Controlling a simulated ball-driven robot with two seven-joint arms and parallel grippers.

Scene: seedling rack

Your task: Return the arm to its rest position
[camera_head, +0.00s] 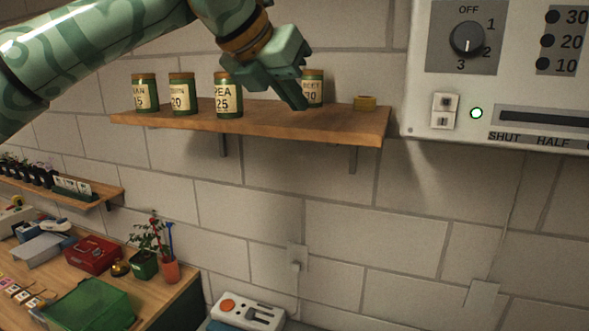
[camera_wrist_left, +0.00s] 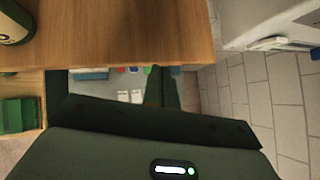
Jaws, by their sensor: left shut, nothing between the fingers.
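My left arm comes in from the upper left in the head view. My left gripper (camera_head: 303,100) is shut and empty in front of the wooden wall shelf (camera_head: 290,126), close to the jar labelled 70 (camera_head: 314,88), which it partly hides. I cannot tell whether it touches the jar. In the left wrist view the shelf's wooden top (camera_wrist_left: 120,35) fills the upper left, with part of a jar (camera_wrist_left: 14,24) at the corner. My right gripper is in neither view.
A control panel (camera_head: 500,70) hangs at the right. A workbench holds a green tray (camera_head: 90,304), red box (camera_head: 93,255) and potted plants (camera_head: 145,264).

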